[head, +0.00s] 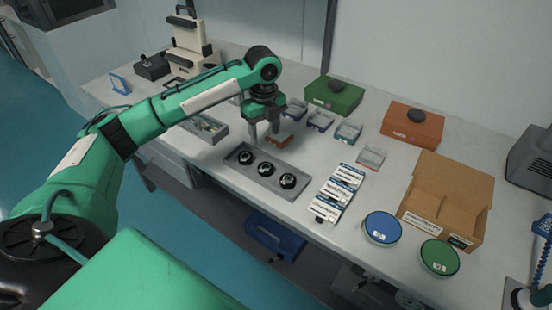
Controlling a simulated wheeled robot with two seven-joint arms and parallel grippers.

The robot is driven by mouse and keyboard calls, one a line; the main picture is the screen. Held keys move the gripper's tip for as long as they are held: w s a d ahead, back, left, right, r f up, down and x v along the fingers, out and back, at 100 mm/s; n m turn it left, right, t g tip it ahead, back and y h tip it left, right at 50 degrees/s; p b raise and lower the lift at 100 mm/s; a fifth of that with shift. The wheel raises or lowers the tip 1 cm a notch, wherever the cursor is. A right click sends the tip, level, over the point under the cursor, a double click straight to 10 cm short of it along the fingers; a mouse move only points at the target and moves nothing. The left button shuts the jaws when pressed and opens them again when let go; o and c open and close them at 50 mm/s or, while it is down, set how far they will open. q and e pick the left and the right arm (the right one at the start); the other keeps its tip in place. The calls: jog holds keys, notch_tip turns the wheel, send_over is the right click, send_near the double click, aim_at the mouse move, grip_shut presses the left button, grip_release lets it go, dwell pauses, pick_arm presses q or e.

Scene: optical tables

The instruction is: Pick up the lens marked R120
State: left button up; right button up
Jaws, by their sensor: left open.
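Three round black-rimmed lenses sit in a row in a grey tray (234,163) on the table: a left lens (245,157), a middle lens (265,169) and a right lens (287,181). Their markings are too small to read, so I cannot tell which one is R120. My left gripper (264,134) points down with its fingers apart and empty. It is above the table, just behind the tray's left half in the picture. My right gripper is not in view.
White packets (338,192) lie right of the tray, with a blue round dish (382,228), a green round dish (440,257) and an open cardboard box (447,196) beyond. A green case (334,96) stands behind.

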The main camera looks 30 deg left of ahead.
pick_arm(q)
send_over(266, 167)
jog(key=f, duration=0.4)
jog(key=f+p, duration=0.1)
jog(key=f, duration=0.1)
jog(key=shift+s, duration=0.25)
notch_tip(266, 167, down, 3)
jog(key=shift+p, duration=0.35)
jog(key=f, duration=0.3)
jog(key=shift+w+f+p, duration=0.2)
jog(key=shift+f+p, duration=0.1)
jog(key=shift+p, duration=0.1)
jog(key=shift+f, duration=0.2)
jog(key=c, duration=0.5)
jog(key=shift+c, duration=1.2)
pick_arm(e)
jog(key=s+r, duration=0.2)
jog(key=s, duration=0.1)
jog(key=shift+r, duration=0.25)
